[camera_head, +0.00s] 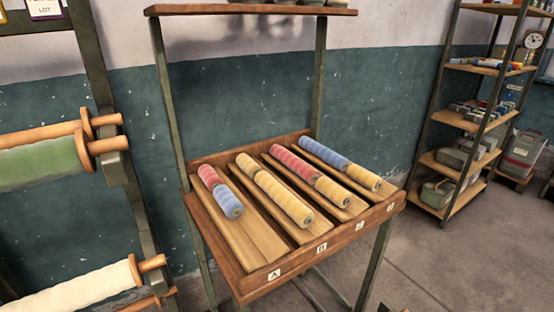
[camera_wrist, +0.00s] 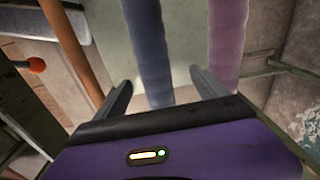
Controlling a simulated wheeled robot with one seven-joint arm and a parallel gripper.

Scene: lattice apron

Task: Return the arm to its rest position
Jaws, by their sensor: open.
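My gripper (camera_wrist: 161,75) shows in the wrist view, with a purple body and two grey fingers spread apart. It is open and nothing is clasped between the fingers. A blue roll (camera_wrist: 147,40) and a pink roll (camera_wrist: 228,45) run up the picture beyond it; I cannot tell how far off they are. The head view does not clearly show the gripper.
In the head view a slanted wooden rack (camera_head: 340,232) holds red, blue and yellow rolls in lettered lanes. Large rolls, green (camera_head: 40,163) and cream (camera_head: 75,292), hang at left. A loaded shelf unit (camera_head: 470,118) stands at right. Floor between rack and shelves looks clear.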

